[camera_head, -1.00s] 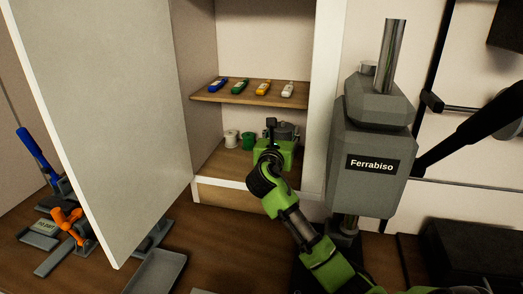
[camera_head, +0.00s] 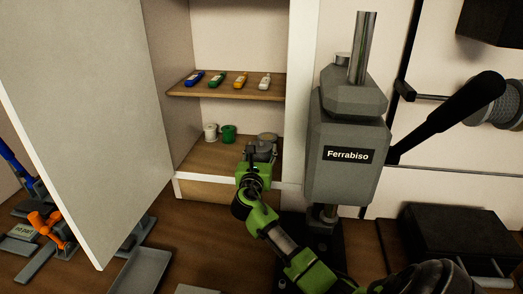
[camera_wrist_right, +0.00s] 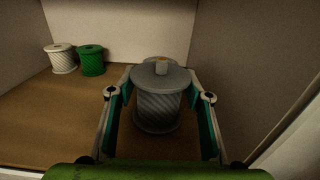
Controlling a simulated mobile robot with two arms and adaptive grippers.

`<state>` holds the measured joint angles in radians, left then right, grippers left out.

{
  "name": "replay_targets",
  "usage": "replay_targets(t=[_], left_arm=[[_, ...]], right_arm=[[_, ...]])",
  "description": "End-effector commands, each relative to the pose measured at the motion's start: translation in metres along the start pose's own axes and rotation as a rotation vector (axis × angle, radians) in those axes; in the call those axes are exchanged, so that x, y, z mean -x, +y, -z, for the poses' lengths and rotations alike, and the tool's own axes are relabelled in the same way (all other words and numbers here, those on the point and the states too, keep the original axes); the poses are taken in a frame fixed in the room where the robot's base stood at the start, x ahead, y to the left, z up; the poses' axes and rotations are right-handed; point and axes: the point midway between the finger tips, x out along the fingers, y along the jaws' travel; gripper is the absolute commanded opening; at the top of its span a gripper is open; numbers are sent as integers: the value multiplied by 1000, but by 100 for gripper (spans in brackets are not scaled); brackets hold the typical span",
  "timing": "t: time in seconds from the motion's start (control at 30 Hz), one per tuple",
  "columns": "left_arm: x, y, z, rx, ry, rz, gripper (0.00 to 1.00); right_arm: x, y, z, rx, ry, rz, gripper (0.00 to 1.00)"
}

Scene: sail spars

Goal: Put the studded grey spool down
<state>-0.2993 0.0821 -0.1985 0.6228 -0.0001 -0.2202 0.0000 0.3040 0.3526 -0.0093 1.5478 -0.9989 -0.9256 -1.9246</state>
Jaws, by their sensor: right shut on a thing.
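The studded grey spool (camera_wrist_right: 158,108) is upright between the two fingers of my right gripper (camera_wrist_right: 160,95) in the right wrist view, with a stud on its top. In the head view the spool (camera_head: 263,151) is partly hidden at the tip of my green right gripper (camera_head: 256,158), at the front right of the cabinet's lower compartment. My right gripper is shut on the spool. I cannot tell whether the spool's base touches the cabinet floor (camera_wrist_right: 45,120). My left gripper is not in view.
A white spool (camera_head: 210,132) and a green spool (camera_head: 229,133) stand at the left in the compartment. Several coloured items lie on the shelf (camera_head: 225,92) above. The open door (camera_head: 80,120) is at left; the grey Ferrabiso machine (camera_head: 345,165) is close at right.

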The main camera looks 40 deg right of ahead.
Motion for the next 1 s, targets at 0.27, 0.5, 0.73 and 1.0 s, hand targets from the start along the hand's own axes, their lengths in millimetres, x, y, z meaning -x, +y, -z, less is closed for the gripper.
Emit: replay_targets(t=[0.27, 0.5, 0.73, 1.0], left_arm=[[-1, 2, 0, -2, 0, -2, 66], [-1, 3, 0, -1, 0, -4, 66], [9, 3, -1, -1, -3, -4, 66], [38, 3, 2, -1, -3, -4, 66]], right_arm=[[0, 0, 2, 0, 0, 0, 63], [0, 0, 2, -1, 0, 0, 63], [11, 1, -3, 0, 1, -2, 63], [68, 0, -5, 0, 3, -2, 63]])
